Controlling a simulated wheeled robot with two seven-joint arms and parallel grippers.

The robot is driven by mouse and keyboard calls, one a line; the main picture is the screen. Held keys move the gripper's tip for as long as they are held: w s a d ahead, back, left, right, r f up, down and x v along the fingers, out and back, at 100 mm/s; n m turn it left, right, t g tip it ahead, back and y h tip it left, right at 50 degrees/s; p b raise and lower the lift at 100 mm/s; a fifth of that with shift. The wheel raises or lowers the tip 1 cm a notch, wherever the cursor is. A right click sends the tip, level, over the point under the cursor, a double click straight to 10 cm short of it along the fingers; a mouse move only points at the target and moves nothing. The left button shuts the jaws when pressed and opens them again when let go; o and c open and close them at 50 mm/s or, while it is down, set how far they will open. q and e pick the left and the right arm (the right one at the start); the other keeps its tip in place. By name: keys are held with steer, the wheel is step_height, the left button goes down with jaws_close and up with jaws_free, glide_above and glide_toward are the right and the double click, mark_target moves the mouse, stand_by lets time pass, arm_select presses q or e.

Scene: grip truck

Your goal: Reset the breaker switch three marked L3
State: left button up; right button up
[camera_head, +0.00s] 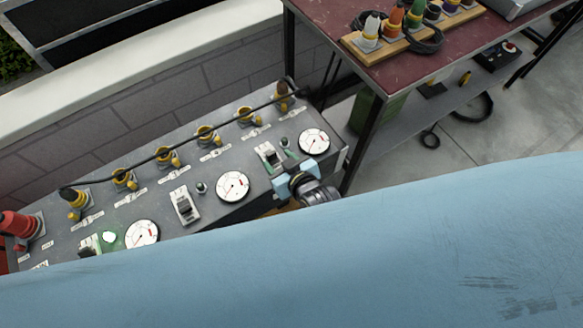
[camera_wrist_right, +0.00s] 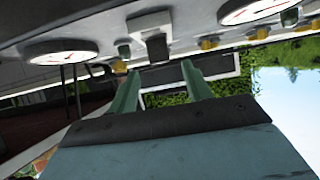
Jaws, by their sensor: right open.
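A grey sloped control panel (camera_head: 215,165) carries three breaker switches. The right breaker (camera_head: 268,156) is by my right gripper (camera_head: 289,170); the middle breaker (camera_head: 184,206) and left breaker (camera_head: 88,246) are farther left. The labels are too small to read, so I cannot tell which is L3. In the right wrist view my right gripper (camera_wrist_right: 160,68) has its two green fingers apart and empty. A breaker (camera_wrist_right: 154,38) with a dark lever lies just beyond and between the fingertips, apparently not gripped. My left gripper is not in view.
Round gauges (camera_head: 233,186) sit beside the breakers. A small lamp (camera_head: 109,237) by the left breaker glows green. Yellow connectors (camera_head: 206,135) with a black cable line the back. A dark red table (camera_head: 420,65) stands right of the panel. My blue arm hides the foreground.

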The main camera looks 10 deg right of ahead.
steer(key=p+v, duration=0.1)
steer(key=v, duration=0.6)
steer(key=shift+s, duration=0.25)
steer(key=shift+d, duration=0.1)
